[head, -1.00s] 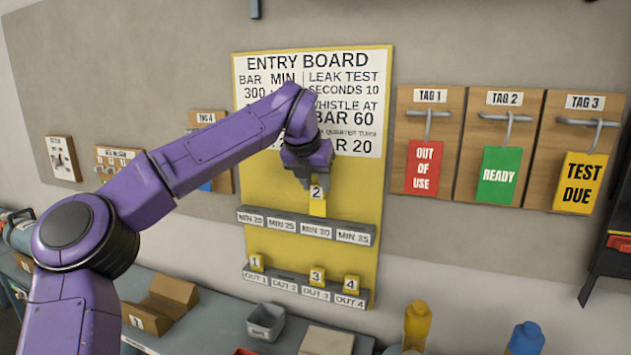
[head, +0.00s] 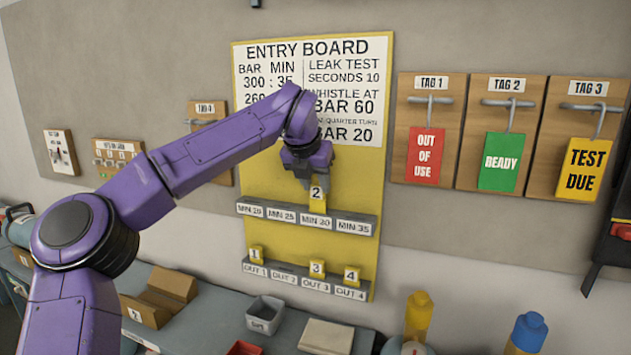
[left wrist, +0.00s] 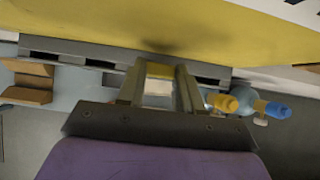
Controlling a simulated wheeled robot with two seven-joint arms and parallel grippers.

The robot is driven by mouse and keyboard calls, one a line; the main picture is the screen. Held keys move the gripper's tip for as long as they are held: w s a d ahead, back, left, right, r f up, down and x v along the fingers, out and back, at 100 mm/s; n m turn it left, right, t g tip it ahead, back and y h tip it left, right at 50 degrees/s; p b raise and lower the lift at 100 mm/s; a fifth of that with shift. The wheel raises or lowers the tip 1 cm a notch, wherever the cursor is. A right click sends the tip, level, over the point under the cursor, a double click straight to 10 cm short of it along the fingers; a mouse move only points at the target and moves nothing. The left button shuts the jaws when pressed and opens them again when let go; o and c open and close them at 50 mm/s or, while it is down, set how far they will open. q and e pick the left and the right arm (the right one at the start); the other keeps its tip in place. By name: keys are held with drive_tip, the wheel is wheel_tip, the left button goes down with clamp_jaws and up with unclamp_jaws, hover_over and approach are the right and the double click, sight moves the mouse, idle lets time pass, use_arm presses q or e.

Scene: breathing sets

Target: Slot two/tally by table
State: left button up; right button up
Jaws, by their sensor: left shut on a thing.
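The yellow tally 2 (head: 318,196) is upright at the upper grey rail (head: 359,218), above the label MIN 30. Its lower end meets the rail's top; I cannot tell how deep it sits in the slot. My left gripper (head: 308,182) is shut on the tally's upper part from above. In the left wrist view, the gripper's fingers (left wrist: 160,82) have the yellow tally (left wrist: 159,69) between them, over the dark slots of the rail (left wrist: 90,55). The lower rail (head: 284,283) holds tallies 1 (head: 256,254), 3 (head: 317,269) and 4 (head: 351,275); slot OUT 2 is empty. My right gripper is out of view.
The yellow entry board (head: 350,180) carries both rails. Tag panels with OUT OF USE (head: 425,155), READY (head: 499,162) and TEST DUE (head: 584,168) hang to the right.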

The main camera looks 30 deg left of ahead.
use_arm(q)
drive_tip(key=shift+f+b, duration=0.7)
drive_tip(key=shift+f, duration=0.2)
drive_tip(key=o, duration=1.1)
drive_tip(key=shift+r, duration=0.15)
drive_tip(key=v, duration=1)
drive_tip(key=shift+s+r+b, duration=0.15)
drive_tip(key=shift+s+b, duration=0.05)
drive_tip(key=shift+b, duration=0.2)
